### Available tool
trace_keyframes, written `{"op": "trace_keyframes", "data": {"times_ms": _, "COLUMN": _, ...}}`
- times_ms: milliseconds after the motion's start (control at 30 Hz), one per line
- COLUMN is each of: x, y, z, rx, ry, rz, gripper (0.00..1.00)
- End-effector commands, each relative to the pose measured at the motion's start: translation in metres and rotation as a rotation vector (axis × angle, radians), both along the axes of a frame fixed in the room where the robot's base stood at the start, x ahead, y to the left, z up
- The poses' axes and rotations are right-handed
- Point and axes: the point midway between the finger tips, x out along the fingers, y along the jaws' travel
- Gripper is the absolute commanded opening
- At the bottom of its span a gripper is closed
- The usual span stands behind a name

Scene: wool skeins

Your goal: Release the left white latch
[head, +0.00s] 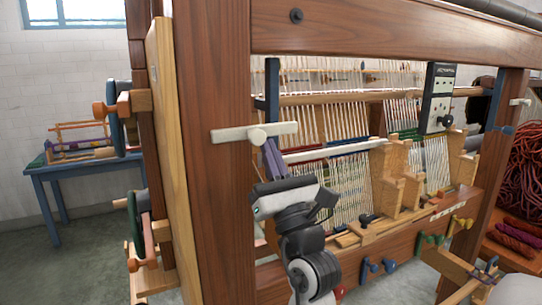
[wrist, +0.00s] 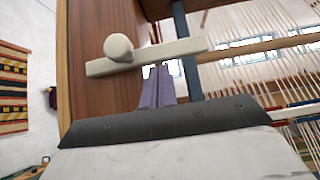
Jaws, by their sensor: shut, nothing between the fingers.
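The left white latch (head: 228,135) is a pale bar with a round knob, mounted on the left front wooden post of the loom. It lies nearly level and tilts slightly up to the right, its right end reaching past the post's edge. In the wrist view the latch (wrist: 170,52) crosses above my fingers, with its knob on the left. My gripper (head: 270,148) has purple fingers, shut and empty, just below the latch's right half. In the wrist view my gripper's fingertips (wrist: 158,70) come close under the bar; I cannot tell whether they touch it.
A second white latch (head: 520,102) sits on the right post (head: 490,165). Coloured pegs (head: 378,266) stick out of the lower beam. A blue table (head: 60,172) stands at the far left.

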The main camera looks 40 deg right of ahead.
Motion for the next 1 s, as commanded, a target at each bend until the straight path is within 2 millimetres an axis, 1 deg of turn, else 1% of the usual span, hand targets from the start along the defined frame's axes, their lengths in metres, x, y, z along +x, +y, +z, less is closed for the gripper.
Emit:
{"op": "trace_keyframes", "data": {"times_ms": 267, "x": -0.001, "y": -0.003, "z": 0.002, "rx": -0.064, "ry": 0.012, "rz": -0.001, "gripper": 0.0}}
{"op": "trace_keyframes", "data": {"times_ms": 467, "x": -0.003, "y": -0.007, "z": 0.012, "rx": -0.192, "ry": 0.043, "rz": -0.003, "gripper": 0.0}}
{"op": "trace_keyframes", "data": {"times_ms": 700, "x": -0.003, "y": -0.01, "z": 0.036, "rx": -0.404, "ry": 0.096, "rz": -0.001, "gripper": 0.0}}
{"op": "trace_keyframes", "data": {"times_ms": 1000, "x": -0.002, "y": -0.007, "z": 0.066, "rx": -0.396, "ry": 0.094, "rz": 0.0, "gripper": 0.0}}
